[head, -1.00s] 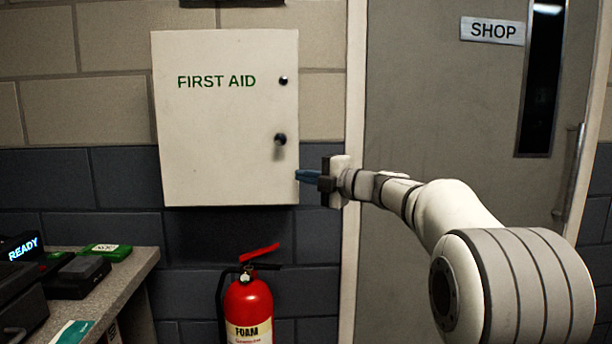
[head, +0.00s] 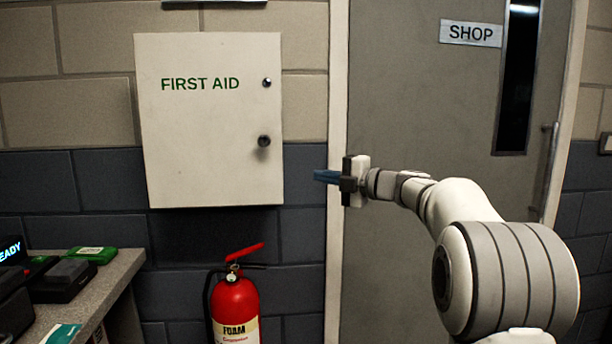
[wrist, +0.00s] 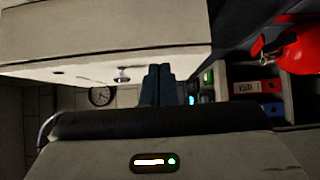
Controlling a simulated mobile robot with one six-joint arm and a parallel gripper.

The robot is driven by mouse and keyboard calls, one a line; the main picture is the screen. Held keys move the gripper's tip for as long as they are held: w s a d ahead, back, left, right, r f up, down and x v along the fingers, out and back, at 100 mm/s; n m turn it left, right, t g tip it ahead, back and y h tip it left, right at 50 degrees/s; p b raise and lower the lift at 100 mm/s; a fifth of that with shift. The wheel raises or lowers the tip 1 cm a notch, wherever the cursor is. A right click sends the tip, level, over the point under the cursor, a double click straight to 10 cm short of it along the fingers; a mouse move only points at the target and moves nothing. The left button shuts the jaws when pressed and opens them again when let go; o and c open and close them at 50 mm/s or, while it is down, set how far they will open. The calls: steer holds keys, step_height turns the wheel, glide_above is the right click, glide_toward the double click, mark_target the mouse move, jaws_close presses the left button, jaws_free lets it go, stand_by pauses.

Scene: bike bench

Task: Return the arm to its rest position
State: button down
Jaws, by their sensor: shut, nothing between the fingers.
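My arm reaches in from the right in the head view, stretched out to the left in front of the grey door. My gripper (head: 327,177) is at its end, with blue fingers pointing left. The fingers are together and empty, just right of the first aid cabinet (head: 210,175) and apart from it. In the wrist view my gripper's fingers (wrist: 158,84) stand side by side, closed, near the middle. The white cabinet (wrist: 100,45) fills the upper left there. Its door looks shut in the head view.
A red foam extinguisher (head: 236,305) stands below the cabinet. A bench (head: 120,285) at the lower left holds dark devices and a green box (head: 90,255). The grey shop door (head: 420,120) is behind my arm, with a handle (head: 549,170) at its right. A clock (wrist: 101,95) shows in the wrist view.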

steer(key=s+d+r+m+t+h+p, duration=0.1)
steer(key=d+r+m+t+h+p, duration=0.55)
steer(key=m, duration=0.45)
steer(key=s+d+f+m+g+h+p, duration=0.2)
steer(key=s+d+f+m+h+p, duration=0.15)
steer(key=s+m+h, duration=0.5)
steer(key=s+a+f+m+g+p, duration=0.1)
steer(key=s+f+m+g+p, duration=0.1)
steer(key=s, duration=0.8)
steer(key=s+a+f+m+g+p, duration=0.2)
steer(key=s+f+m+g, duration=0.2)
steer(key=s+f+g, duration=0.2)
steer(key=s+a+f+m+g+p, duration=0.2)
steer(key=s+f, duration=0.5)
steer(key=s, duration=0.7)
steer(key=m+g+p, duration=0.1)
steer(key=g, duration=0.1)
steer(key=shift+s+a+g+y, duration=0.15)
steer(key=shift+s+g+y, duration=0.1)
steer(key=shift+g+y, duration=0.1)
